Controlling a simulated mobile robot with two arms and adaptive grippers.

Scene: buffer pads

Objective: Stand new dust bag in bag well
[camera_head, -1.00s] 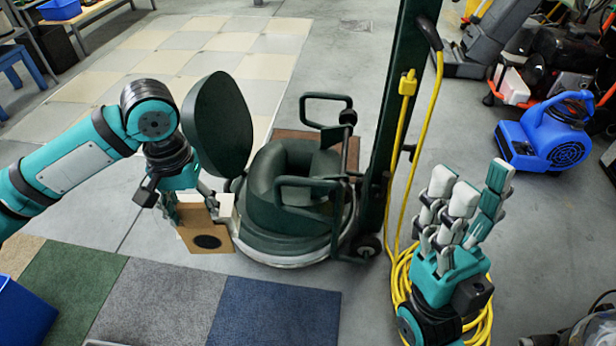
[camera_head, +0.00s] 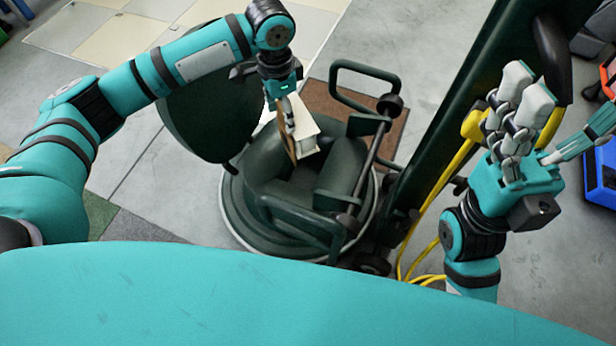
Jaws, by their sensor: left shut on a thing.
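The new dust bag (camera_head: 303,137), a pale block with a tan card face, hangs from my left gripper (camera_head: 287,112), which is shut on it. The bag is roughly upright, slightly tilted, over the green floor machine's bag well (camera_head: 296,173). Its lower end overlaps the well's opening; I cannot tell how deep it is inside or whether it touches the rim. The well's round green lid (camera_head: 196,122) stands open on the left. My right gripper (camera_head: 535,115), a hand with pale fingers extended, is open and empty to the right of the machine.
The machine's tubular handle frame (camera_head: 350,95) stands close to the right of the well. A thick green column (camera_head: 445,110) rises beside it, with yellow cable (camera_head: 412,255) hanging there. A blue blower (camera_head: 602,175) is at the right edge.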

